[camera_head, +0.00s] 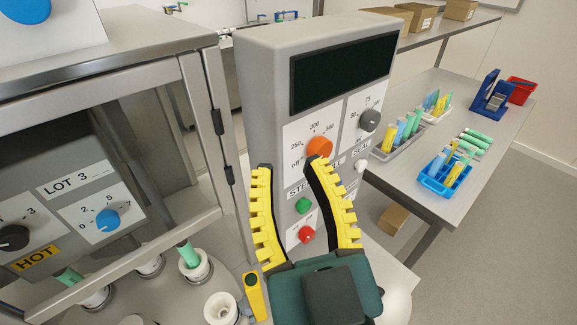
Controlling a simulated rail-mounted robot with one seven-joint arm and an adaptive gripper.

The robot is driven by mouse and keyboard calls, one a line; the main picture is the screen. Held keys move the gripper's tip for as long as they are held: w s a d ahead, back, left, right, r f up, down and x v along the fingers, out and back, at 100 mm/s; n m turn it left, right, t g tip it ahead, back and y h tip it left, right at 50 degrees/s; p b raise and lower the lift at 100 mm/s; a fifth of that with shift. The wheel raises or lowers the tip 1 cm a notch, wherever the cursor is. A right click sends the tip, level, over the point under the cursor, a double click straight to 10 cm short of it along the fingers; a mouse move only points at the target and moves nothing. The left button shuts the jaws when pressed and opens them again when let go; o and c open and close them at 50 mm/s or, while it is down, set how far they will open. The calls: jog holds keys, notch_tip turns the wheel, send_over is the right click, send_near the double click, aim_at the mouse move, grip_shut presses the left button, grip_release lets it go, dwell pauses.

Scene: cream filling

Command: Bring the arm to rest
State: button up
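My gripper (290,168) has yellow toothed fingers with black inner faces and a dark teal body. It is open and nothing shows between the fingers. It stands in front of a grey control box (262,85) with a dark display. The right fingertip overlaps the lower edge of the orange knob (319,146) in the picture; I cannot tell whether they touch. A green button (303,205) and a red button (306,235) show between the fingers. A grey knob (369,120) is to the upper right.
A metal-framed glass cabinet (212,120) stands close on the left. A table (404,185) at right bears trays of coloured tubes, a blue stand (491,95) and a red bin (520,90). Open floor lies at far right.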

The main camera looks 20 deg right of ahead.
notch_tip(320, 180, up, 32)
jog(key=p, duration=3.1)
jog(key=shift+f+p, duration=0.15)
jog(key=shift+p, duration=0.2)
